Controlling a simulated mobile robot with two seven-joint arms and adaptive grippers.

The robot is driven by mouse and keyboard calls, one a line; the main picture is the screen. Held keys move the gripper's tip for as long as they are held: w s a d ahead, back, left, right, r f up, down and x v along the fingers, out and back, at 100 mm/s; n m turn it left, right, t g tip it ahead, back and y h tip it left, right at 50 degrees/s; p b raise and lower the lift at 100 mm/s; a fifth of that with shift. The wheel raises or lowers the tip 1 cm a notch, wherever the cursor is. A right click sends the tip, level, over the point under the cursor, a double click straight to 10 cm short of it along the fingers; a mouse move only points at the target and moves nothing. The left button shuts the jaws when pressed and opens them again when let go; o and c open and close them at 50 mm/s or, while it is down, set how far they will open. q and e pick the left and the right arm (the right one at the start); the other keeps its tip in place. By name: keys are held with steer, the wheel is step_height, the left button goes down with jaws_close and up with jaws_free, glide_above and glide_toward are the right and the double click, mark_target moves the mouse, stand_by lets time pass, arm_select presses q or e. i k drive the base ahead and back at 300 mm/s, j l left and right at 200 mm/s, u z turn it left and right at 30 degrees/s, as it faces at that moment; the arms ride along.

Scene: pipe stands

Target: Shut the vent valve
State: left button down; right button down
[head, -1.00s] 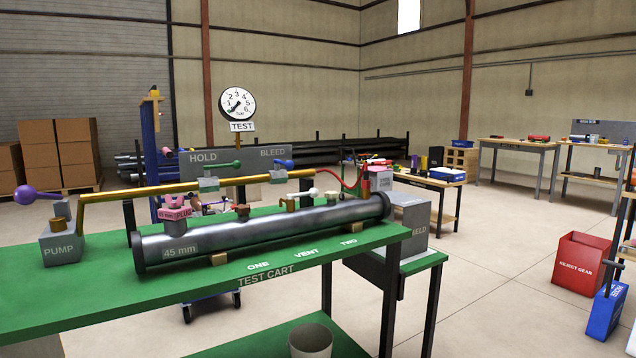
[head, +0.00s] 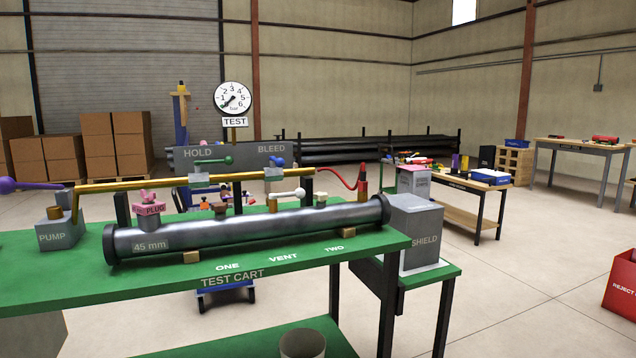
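A grey steel pipe (head: 250,230) marked 45 mm lies on blocks on the green test cart (head: 175,275). The word VENT (head: 284,256) is on the cart's front part. Above it, behind the pipe's top edge, stands a small brass valve (head: 272,205) with a white lever (head: 289,194) pointing right and ending in a white knob. I cannot tell from here how far it is turned. The pressure gauge (head: 233,98) has its needle pointing to the lower left, near 1. Neither of my grippers is in view.
A pump (head: 57,235) with a purple-knobbed handle stands at the cart's left. A brass line (head: 130,184) with the green HOLD lever (head: 213,162) and blue BLEED handle (head: 277,161) runs behind the pipe. A shield box (head: 415,235) stands at right.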

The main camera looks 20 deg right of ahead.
mark_target(299, 193)
steer(key=k+l, duration=0.1)
steer(key=l, duration=1.55)
steer(key=k, duration=0.05)
